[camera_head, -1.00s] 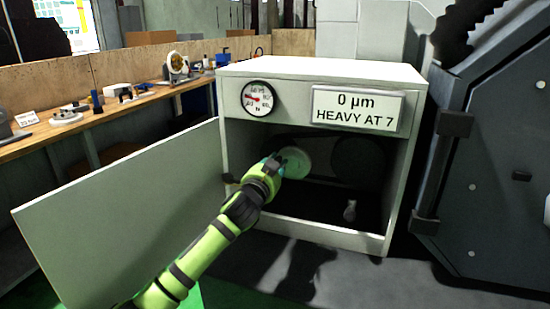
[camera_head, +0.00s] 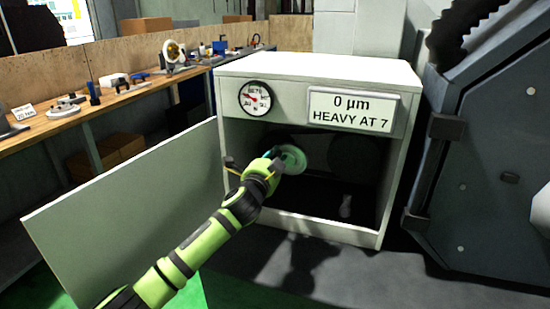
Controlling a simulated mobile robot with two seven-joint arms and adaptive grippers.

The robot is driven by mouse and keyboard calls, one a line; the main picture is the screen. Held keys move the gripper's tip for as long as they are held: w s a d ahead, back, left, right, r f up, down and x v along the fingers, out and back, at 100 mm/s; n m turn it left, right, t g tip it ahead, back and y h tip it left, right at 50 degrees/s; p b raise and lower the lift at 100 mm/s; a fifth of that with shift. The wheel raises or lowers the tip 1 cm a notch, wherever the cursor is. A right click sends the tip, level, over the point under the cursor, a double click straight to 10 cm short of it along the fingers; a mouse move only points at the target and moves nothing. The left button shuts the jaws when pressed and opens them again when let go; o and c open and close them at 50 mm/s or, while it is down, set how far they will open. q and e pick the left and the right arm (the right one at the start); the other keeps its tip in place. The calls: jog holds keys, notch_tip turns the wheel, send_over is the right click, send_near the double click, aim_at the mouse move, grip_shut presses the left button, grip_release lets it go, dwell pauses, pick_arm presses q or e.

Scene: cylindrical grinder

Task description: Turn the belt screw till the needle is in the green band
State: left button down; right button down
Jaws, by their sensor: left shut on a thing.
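The white cabinet (camera_head: 234,133) stands open. The round dial gauge (camera_head: 255,98) is on its front at upper left. Its red needle points to the left; the green band is too small to make out. My left gripper (camera_head: 275,157) is inside the opening at its left, just left of a pale green disc (camera_head: 293,160). It is shut on what seems to be the belt screw, which the gripper hides. My right gripper is not in view.
The open door (camera_head: 130,210) stands left of the arm. A sign (camera_head: 351,110) reads "0 µm HEAVY AT 7". A small pale object (camera_head: 346,206) stands on the dark cabinet floor. A workbench (camera_head: 50,125) with parts is at left, a dark machine (camera_head: 490,190) at right.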

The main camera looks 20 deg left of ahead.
pick_arm(q)
jog(key=shift+r, duration=0.3)
jog(key=c, duration=1.1)
grip_release()
jog(key=shift+o, duration=0.2)
jog(key=shift+f, duration=0.1)
jog(key=shift+f, duration=0.1)
jog(key=s, duration=1.2)
jog(key=shift+a, duration=0.25)
